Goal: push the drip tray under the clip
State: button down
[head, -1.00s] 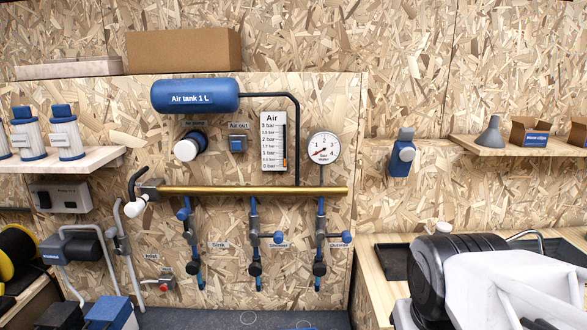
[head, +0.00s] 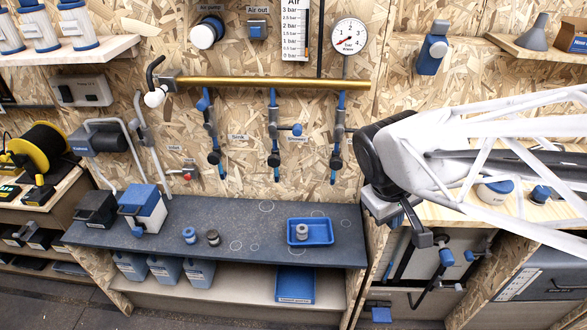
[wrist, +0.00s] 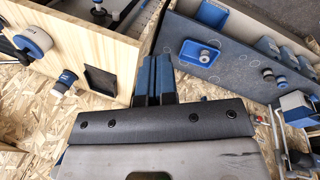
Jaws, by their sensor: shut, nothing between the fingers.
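The drip tray (head: 322,238) is a shallow blue tray on the dark grey bench top, near its right end, with a small grey round piece in it. The tray also shows in the wrist view (wrist: 188,49), to the right of the fingers and apart from them. Several blue-and-black valve assemblies hang from the brass pipe (head: 265,83) above the bench; I cannot tell which part is the clip. My gripper (head: 420,236) is to the right of the bench and clear of the tray. Its fingers are together and empty in the wrist view (wrist: 153,78).
Two small round pieces, blue (head: 189,235) and dark (head: 213,238), stand left of the tray. A blue-and-white box (head: 142,207) stands at the bench's left end. A wooden counter (head: 440,213) adjoins on the right. The bench top (head: 255,250) beside the tray is mostly clear.

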jog(key=w+a+f+n+t+h, duration=0.2)
jog(key=w+a+f+n+h, duration=0.2)
jog(key=w+a+f+n, duration=0.9)
jog(key=s+a+f+n+t, duration=0.1)
jog(key=a+f+n, duration=0.4)
jog(key=a+f, duration=0.3)
jog(key=s+a+f+n+t+y, duration=0.1)
jog(key=a+f+n, duration=0.3)
jog(key=a+f, duration=0.5)
jog(key=shift+s+a+f+n+t, duration=0.15)
jog(key=shift+s+f+n+t, duration=0.25)
jog(key=shift+t, duration=0.4)
send_near(289, 246)
notch_tip(289, 246, down, 4)
jog(key=shift+w+d+f, duration=0.15)
jog(key=shift+w+d, duration=0.6)
jog(key=shift+w, duration=0.2)
jog(key=shift+w+d, duration=0.6)
jog(key=shift+w, duration=0.1)
jog(key=shift+w, duration=0.1)
